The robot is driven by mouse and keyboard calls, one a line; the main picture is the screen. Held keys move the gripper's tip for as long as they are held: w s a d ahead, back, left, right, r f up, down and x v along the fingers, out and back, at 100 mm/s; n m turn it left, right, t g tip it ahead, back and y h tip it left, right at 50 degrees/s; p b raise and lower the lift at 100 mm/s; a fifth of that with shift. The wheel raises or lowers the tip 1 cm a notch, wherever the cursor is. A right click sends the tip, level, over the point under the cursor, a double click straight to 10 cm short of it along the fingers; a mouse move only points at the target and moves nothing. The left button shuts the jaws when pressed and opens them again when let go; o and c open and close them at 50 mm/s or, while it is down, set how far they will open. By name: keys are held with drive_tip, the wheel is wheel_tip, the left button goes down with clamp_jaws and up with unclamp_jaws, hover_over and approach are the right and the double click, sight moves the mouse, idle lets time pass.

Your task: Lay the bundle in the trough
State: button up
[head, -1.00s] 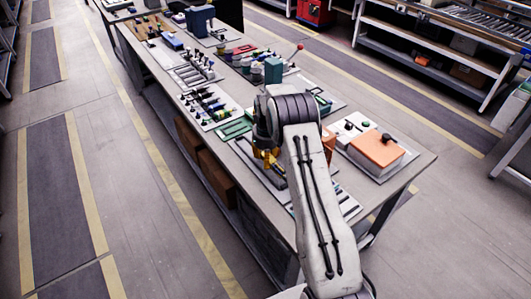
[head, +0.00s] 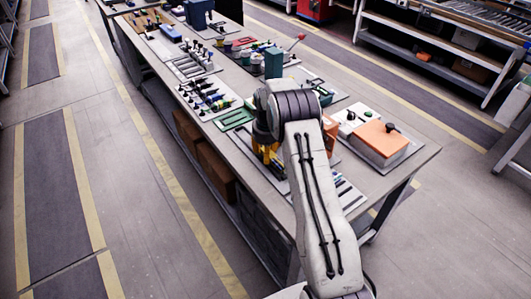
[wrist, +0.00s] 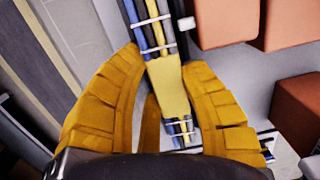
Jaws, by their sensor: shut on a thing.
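The bundle (wrist: 148,27) shows in the wrist view as several blue, yellow and grey rods bound with white ties, with a plain yellow band around its middle. My gripper (wrist: 165,62) is shut on it, with yellow segmented fingers on both sides of the band. The bundle's upper end runs out of the picture, and its lower part goes behind my gripper. In the head view my gripper (head: 265,150) is over the near left part of the bench, and my arm hides most of the bundle. I cannot clearly make out the trough.
The long grey bench (head: 240,143) carries several tool trays. An orange box (head: 378,143) stands on a grey mat to the right of my arm. A green block (head: 273,63) and a blue device (head: 198,14) stand farther back. The floor left of the bench is clear.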

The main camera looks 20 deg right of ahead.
drive_tip(key=shift+f+b, duration=0.5)
drive_tip(key=shift+f, duration=0.1)
idle(0.8)
idle(0.4)
drive_tip(key=o, duration=1.2)
drive_tip(key=shift+o, duration=0.2)
drive_tip(key=shift+r, duration=5)
